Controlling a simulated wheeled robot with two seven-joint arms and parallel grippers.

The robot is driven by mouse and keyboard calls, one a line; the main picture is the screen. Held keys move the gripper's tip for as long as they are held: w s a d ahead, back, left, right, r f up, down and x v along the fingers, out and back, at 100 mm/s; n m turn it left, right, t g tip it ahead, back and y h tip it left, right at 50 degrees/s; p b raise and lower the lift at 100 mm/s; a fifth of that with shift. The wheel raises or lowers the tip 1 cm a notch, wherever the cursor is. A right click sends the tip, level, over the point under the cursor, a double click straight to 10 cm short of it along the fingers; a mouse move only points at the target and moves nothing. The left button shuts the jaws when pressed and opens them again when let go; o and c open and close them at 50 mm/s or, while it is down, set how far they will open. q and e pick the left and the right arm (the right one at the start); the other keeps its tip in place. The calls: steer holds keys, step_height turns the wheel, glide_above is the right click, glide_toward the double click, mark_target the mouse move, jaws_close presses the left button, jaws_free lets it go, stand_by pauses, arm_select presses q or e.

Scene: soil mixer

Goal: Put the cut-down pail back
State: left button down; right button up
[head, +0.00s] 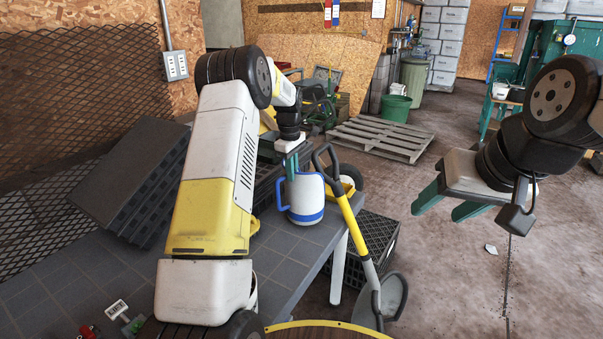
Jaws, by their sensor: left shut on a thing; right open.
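The cut-down pail (306,194), white with a blue band near its base and a blue handle on its left, is upright at the right-hand edge of the grey table (285,243). My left gripper (291,174) comes down from above and is shut on the pail at its upper left. Its fingertips are partly hidden against the pail. I cannot tell whether the pail's base touches the table. My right gripper (441,207) is open and empty, over the floor to the right, well apart from the pail.
A yellow-shafted shovel (350,219) leans just right of the pail. A black crate (376,237) stands on the floor beside the table. Dark slotted trays (137,172) lean at the table's left. A label and red item (88,331) lie at the front left.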

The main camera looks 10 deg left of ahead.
arm_select(q)
steer(key=shift+s+f, duration=0.15)
steer(key=shift+f, duration=0.45)
steer(key=shift+a, duration=0.1)
steer(key=c, duration=1.5)
jaws_free()
steer(key=shift+f, duration=0.15)
steer(key=shift+c, duration=0.2)
